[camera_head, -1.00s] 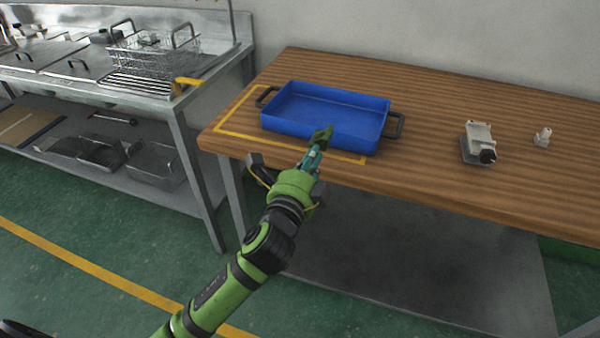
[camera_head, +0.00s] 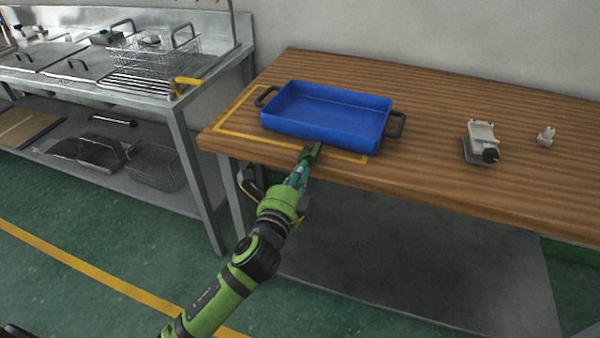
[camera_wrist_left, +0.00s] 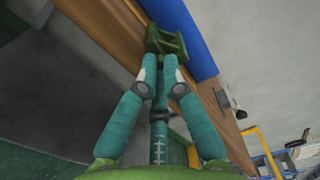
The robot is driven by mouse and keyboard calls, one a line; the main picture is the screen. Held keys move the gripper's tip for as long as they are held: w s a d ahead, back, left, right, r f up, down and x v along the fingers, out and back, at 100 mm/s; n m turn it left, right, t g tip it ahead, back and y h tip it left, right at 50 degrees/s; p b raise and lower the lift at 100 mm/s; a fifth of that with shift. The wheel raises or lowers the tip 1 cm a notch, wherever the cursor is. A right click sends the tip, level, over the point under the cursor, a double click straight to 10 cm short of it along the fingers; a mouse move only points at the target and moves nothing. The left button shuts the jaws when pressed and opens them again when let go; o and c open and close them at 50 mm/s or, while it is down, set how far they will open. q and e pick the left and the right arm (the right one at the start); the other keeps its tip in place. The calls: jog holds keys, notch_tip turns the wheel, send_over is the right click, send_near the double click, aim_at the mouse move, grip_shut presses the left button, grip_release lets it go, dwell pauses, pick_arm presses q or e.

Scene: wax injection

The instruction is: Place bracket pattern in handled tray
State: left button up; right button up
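The handled tray (camera_head: 322,132) is blue with dark handles at its two ends and looks empty. It stands on the wooden table inside a yellow outline. My left gripper (camera_head: 303,166) is at the table's front edge, just in front of the tray. It is shut on the green bracket pattern (camera_head: 312,151). In the left wrist view the green bracket pattern (camera_wrist_left: 166,43) sits between the teal fingertips (camera_wrist_left: 162,66). The tray's blue wall (camera_wrist_left: 188,35) shows beside and behind it there. My right gripper is in neither view.
The wooden table (camera_head: 420,155) is clear right of the tray up to a grey-white device (camera_head: 481,141) and a small pale part (camera_head: 545,137). The yellow outline (camera_head: 240,134) borders the tray.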

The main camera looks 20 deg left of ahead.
pick_arm(q)
jog(key=o, duration=0.3)
jog(key=shift+o, duration=0.2)
jog(key=shift+r, duration=0.1)
jog(key=s, duration=1.2)
jog(key=shift+a+b, duration=0.25)
jog(key=shift+b, duration=0.2)
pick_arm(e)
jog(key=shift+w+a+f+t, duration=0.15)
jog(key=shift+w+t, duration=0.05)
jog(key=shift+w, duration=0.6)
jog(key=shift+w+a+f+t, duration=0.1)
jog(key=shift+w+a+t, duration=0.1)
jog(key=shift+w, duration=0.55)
